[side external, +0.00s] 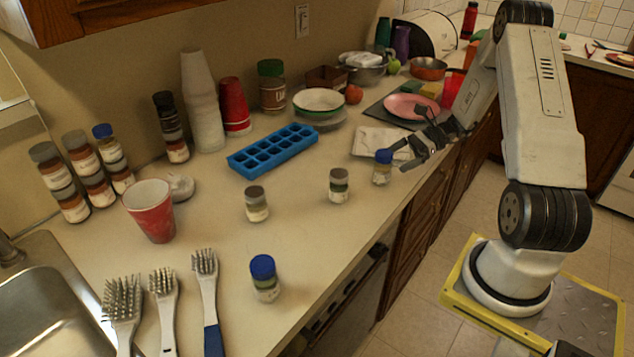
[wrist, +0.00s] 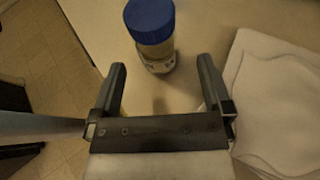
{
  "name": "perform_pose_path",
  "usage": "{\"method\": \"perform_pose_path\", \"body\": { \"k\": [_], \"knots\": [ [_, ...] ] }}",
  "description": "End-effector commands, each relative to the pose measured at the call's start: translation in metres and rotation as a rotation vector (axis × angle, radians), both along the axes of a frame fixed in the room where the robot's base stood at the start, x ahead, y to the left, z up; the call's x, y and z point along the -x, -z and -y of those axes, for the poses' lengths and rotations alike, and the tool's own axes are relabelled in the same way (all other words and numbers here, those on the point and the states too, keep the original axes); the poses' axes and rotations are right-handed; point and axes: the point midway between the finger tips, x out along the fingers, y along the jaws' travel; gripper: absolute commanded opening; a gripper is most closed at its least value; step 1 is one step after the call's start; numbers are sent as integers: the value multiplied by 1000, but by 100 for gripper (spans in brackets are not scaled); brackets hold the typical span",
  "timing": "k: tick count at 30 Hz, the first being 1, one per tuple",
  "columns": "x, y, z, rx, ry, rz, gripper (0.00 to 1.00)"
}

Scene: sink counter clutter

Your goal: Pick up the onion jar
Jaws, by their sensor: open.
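A small jar with a blue lid (side external: 382,167) stands upright near the counter's front edge; I take it as the onion jar, though its label is not readable. It also shows in the wrist view (wrist: 152,32) at the top centre, with pale contents. My gripper (side external: 400,156) is open beside this jar. In the wrist view my gripper (wrist: 162,66) has its fingers apart, with the jar just beyond and roughly between the tips, nothing held. Another blue-lidded jar (side external: 265,280) and two grey-lidded jars (side external: 256,204) (side external: 339,186) stand further left.
A folded white cloth (wrist: 275,95) lies right of the jar in the wrist view; the side view shows it behind the jar (side external: 372,141). A pink plate (side external: 412,106) and blue ice tray (side external: 272,150) lie farther back. Counter between the small jars is clear.

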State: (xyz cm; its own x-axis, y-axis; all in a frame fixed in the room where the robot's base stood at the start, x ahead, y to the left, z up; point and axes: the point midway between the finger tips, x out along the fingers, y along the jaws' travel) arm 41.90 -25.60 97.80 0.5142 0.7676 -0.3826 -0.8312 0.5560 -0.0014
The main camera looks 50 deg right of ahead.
Motion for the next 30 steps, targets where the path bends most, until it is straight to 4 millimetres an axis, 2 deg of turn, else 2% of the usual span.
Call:
{"method": "perform_pose_path", "body": {
  "k": [11, 24, 30],
  "knots": [
    [-5, 4, -9, -1, 0, -2, 100],
    [-25, 21, -45, -1, -1, -2, 100],
    [-27, 24, -49, -1, 1, -2, 100]
  ]
}}
